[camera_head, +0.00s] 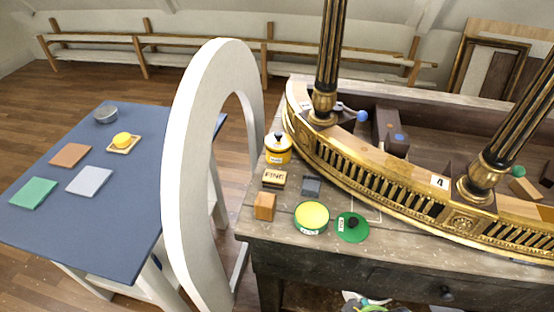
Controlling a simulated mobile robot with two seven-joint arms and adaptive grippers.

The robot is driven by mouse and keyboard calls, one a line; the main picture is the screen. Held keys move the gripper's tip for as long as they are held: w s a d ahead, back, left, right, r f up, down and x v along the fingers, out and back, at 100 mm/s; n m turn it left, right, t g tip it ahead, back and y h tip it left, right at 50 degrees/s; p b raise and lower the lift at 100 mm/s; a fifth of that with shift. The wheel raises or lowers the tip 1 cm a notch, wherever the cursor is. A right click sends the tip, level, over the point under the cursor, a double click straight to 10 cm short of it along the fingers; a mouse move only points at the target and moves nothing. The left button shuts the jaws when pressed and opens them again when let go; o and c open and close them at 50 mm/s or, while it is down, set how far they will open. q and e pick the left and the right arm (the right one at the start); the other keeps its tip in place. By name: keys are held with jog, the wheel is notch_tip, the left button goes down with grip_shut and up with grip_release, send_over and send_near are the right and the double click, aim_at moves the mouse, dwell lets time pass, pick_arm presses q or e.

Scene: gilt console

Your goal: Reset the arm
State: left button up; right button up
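Neither of my grippers shows in the head view, and no arm can be made out for sure. The gilt console (400,190) curves across the right side, with black and gold columns and a tag reading 4. It stands on a grey wooden workbench (283,238). At the bench's left end are a yellow lidded tin (278,150), a block marked FINE (274,178), an orange-brown block (265,206) and a dark grey block (311,186). An open green tin with yellow contents (312,217) stands beside a green lid with a black knob (352,227).
A white arch (190,180) stands upright between the bench and a blue table (130,215). The table holds green, brown and grey pads, a glass bowl (106,114) and a yellow item (122,140) on a small tray. Its front is clear.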

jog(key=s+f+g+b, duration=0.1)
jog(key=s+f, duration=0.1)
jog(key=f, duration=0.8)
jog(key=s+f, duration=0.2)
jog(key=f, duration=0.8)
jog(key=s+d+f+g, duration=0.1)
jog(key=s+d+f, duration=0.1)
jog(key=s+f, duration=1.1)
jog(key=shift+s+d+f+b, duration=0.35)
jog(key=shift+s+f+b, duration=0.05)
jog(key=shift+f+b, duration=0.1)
